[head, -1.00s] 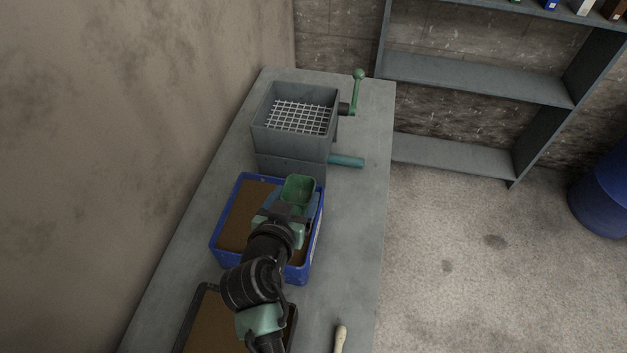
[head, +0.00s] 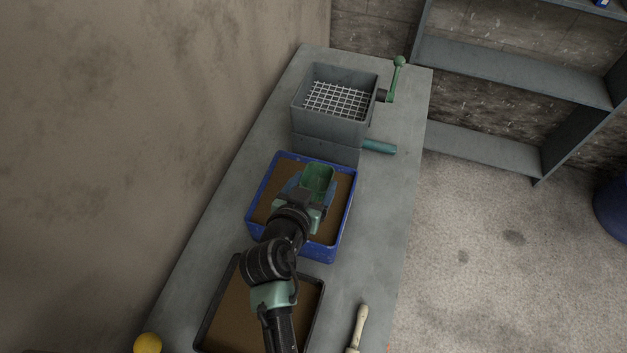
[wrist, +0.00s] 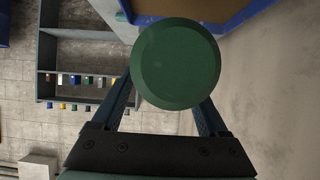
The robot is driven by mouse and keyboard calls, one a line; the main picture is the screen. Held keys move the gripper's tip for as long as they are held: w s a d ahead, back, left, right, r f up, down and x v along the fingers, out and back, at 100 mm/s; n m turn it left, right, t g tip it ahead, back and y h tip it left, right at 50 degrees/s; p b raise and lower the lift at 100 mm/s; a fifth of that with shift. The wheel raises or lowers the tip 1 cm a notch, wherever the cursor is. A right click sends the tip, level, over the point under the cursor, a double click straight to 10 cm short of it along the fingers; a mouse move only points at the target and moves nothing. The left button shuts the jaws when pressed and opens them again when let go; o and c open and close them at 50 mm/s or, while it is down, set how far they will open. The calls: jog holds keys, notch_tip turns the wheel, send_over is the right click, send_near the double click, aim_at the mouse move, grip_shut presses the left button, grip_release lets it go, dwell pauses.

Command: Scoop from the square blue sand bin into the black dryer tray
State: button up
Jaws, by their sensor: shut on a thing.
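My gripper (head: 308,200) is shut on a green scoop (head: 318,179). The bin holds brown sand, partly hidden by my arm. In the wrist view, the scoop's round green end (wrist: 177,64) sits between the fingers and the bin's blue wall (wrist: 240,18) shows at upper right. The black dryer tray (head: 218,298) lies nearer on the bench, with brown material inside, partly behind my arm.
A grey sieve box (head: 328,125) with a green crank (head: 396,78) stands behind the bin. A pale-handled tool (head: 359,326) lies at right of the tray; a yellow ball (head: 147,343) is at lower left. A wall runs along the left. The bench (head: 385,215) is clear right of the bin.

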jog(key=shift+f+b, duration=3.95)
jog(key=shift+f, duration=0.85)
jog(key=shift+f, duration=0.1)
jog(key=shift+s, duration=0.1)
jog(key=shift+t, duration=0.5)
jog(key=shift+r+p, duration=3.45)
jog(key=shift+r, duration=3.2)
jog(key=shift+d, duration=0.1)
